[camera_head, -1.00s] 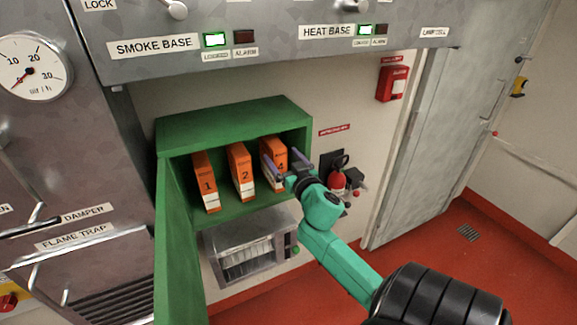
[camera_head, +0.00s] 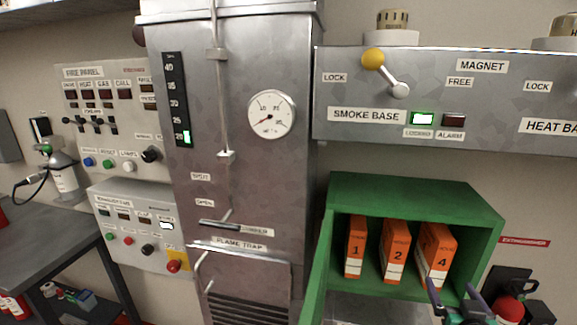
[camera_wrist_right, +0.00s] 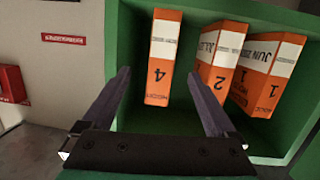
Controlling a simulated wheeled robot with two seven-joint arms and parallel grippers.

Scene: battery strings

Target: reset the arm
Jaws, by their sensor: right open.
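My right gripper (camera_head: 456,297) is at the lower right of the head view, in front of the open green cabinet (camera_head: 415,191). In the right wrist view the right gripper (camera_wrist_right: 160,95) has its jaws apart, with nothing between the fingertips. Orange binder 4 (camera_head: 436,255) stands in the cabinet just behind the gripper; it also shows in the wrist view (camera_wrist_right: 163,58), apart from the fingers. Binders 2 (camera_head: 396,250) and 1 (camera_head: 355,247) stand to its left in the head view. My left gripper is out of view.
The green cabinet door (camera_head: 318,285) stands open on the left. A grey metal cabinet with a round gauge (camera_head: 270,114) is left of it. The smoke base panel (camera_head: 365,115) hangs above. A red extinguisher (camera_head: 508,308) is at the lower right. A grey bench (camera_head: 40,232) is far left.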

